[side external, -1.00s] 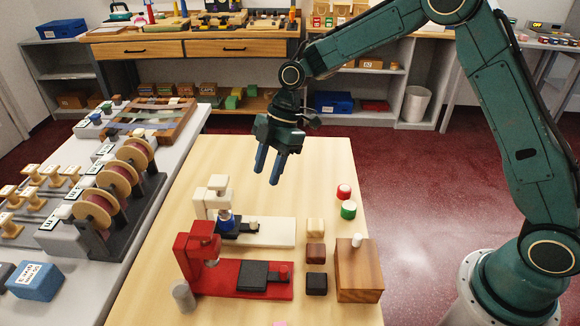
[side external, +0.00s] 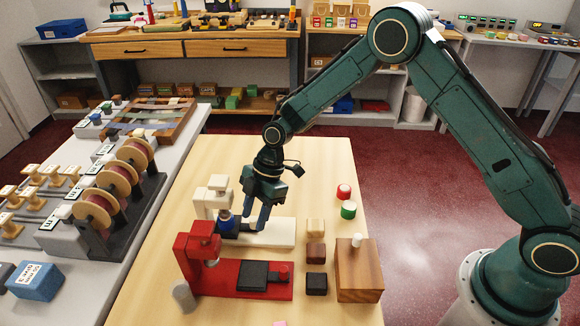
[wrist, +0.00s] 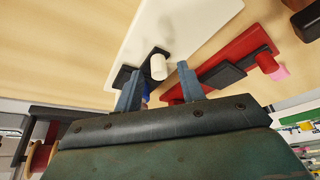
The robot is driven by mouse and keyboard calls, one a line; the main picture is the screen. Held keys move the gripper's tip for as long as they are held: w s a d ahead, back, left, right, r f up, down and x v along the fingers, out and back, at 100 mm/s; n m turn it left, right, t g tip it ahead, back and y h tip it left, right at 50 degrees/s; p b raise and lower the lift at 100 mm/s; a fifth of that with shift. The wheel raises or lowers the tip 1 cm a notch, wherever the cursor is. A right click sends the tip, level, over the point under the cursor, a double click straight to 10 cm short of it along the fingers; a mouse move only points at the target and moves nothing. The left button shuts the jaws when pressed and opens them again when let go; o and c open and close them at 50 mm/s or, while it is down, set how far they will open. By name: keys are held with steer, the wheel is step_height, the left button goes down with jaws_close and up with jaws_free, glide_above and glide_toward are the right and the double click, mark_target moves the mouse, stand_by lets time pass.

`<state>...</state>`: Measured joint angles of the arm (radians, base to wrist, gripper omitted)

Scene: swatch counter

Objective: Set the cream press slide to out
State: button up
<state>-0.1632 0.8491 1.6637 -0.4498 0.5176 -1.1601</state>
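The cream press (side external: 281,234) stands on the wooden table, and its long pale base also fills the top of the wrist view (wrist: 188,25). Its black slide (side external: 236,233) lies toward the press head, with a blue part (side external: 226,219) under the head. The slide's whitish knob (wrist: 158,68) shows in the wrist view. My gripper (side external: 256,222) is open above the slide's knob end. In the wrist view the knob appears between the two blue fingers, with gaps on both sides. Contact cannot be told. In the side view the fingers hide the knob.
A red press (side external: 220,280) with a black slide stands in front. To the right are several small blocks (side external: 316,253), a wooden box (side external: 358,275) and red and green round pieces (side external: 346,201). A grey cylinder (side external: 184,297) stands front left. The table's back is clear.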

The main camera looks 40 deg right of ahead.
steer(key=shift+f, duration=0.1)
steer(key=shift+c, duration=0.2)
jaws_close()
steer(key=shift+s+d, duration=3)
steer(key=shift+c, duration=0.8)
jaws_free()
steer(key=shift+d, duration=0.1)
steer(key=shift+o, duration=1)
